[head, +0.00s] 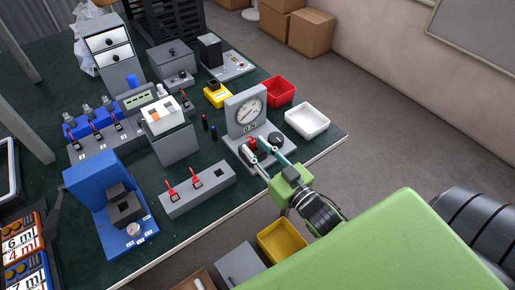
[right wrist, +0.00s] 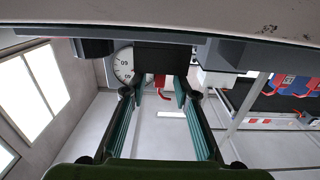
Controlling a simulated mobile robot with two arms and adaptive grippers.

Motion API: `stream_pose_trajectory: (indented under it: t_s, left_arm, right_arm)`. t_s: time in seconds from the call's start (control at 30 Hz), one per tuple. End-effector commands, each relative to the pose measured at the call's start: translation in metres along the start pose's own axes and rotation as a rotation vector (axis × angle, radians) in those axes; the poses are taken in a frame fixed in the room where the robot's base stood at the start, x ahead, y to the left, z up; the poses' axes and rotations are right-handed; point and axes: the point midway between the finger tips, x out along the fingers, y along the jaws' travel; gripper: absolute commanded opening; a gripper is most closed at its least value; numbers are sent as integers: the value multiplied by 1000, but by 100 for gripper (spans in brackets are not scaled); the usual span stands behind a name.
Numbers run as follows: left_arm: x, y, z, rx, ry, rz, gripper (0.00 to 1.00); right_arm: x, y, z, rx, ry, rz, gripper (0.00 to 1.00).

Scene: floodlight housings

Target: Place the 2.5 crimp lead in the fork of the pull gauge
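The pull gauge (head: 246,112), a grey stand with a round white dial, is at the table's right edge. Its dial also shows in the right wrist view (right wrist: 123,66). A red lead (head: 252,142) is at the gauge's dark front part; the wrist view shows its curved red end (right wrist: 161,87). My right gripper (head: 260,147) reaches over the gauge base. Its fingers (right wrist: 159,92) are spread on either side of the red lead, with visible gaps. I cannot tell how deep the lead sits in the fork, nor read its size mark. My left gripper is not in view.
A grey block (head: 197,190) holds two red-handled leads. A red bin (head: 280,92) and a white bin (head: 307,121) stand beside the gauge. A blue press-like device (head: 95,200) is at the left. A yellow bin (head: 282,242) is below the table edge.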

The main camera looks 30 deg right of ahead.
Motion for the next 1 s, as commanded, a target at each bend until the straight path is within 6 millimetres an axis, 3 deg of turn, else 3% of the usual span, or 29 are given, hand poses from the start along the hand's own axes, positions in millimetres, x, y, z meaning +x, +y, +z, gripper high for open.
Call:
stream_pose_trajectory:
  t_s: [0.27, 0.7, 1.0]
  left_arm:
    - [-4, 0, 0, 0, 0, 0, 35]
    - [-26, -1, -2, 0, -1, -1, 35]
    - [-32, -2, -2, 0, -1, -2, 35]
  right_arm:
    - [-7, 0, -3, 0, -3, 1, 27]
    - [-89, 0, -4, 1, -6, 2, 27]
    - [-119, 0, -3, 0, -1, 1, 27]
